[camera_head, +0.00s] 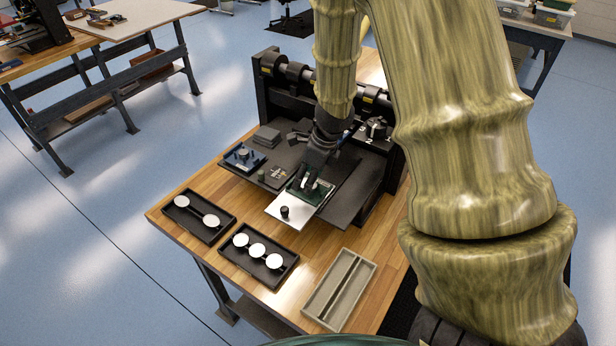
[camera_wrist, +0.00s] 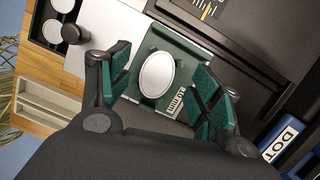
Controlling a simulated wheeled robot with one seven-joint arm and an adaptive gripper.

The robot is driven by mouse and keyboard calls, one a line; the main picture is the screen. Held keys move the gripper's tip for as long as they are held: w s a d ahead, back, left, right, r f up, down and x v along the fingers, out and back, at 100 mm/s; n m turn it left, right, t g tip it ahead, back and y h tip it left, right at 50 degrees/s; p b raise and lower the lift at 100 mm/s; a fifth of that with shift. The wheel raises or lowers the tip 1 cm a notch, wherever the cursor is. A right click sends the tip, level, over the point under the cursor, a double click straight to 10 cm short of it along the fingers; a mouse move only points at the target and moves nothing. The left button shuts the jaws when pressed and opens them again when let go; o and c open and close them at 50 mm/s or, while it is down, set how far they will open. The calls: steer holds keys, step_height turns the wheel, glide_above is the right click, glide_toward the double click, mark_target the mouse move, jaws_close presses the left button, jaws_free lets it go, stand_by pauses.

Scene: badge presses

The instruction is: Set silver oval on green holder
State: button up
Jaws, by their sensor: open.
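In the wrist view, a pale silver-white oval (camera_wrist: 157,76) lies flat over the green holder (camera_wrist: 185,45), near the holder's middle. The holder carries a "10 mm" label. My gripper (camera_wrist: 166,80) is open, with one green-padded finger on each side of the oval and a visible gap to it. In the head view, my gripper (camera_head: 309,181) points down over the green holder (camera_head: 323,192), which shows only in part behind the fingers. The oval is hard to make out there. Whether it is fully seated on the holder I cannot tell.
A pale plate with a black knob (camera_head: 285,212) adjoins the holder. Two black trays (camera_head: 222,202) (camera_head: 232,266) hold white discs. A beige divided tray (camera_head: 371,268) is at the bench front. A blue fixture (camera_head: 243,157) and dark press (camera_head: 266,85) stand behind.

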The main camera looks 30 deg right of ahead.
steer(key=shift+s+r, duration=0.2)
steer(key=shift+r, duration=0.05)
steer(key=shift+d+r, duration=0.15)
steer(key=shift+r, duration=0.3)
steer(key=v, duration=1)
steer(key=shift+r, duration=0.4)
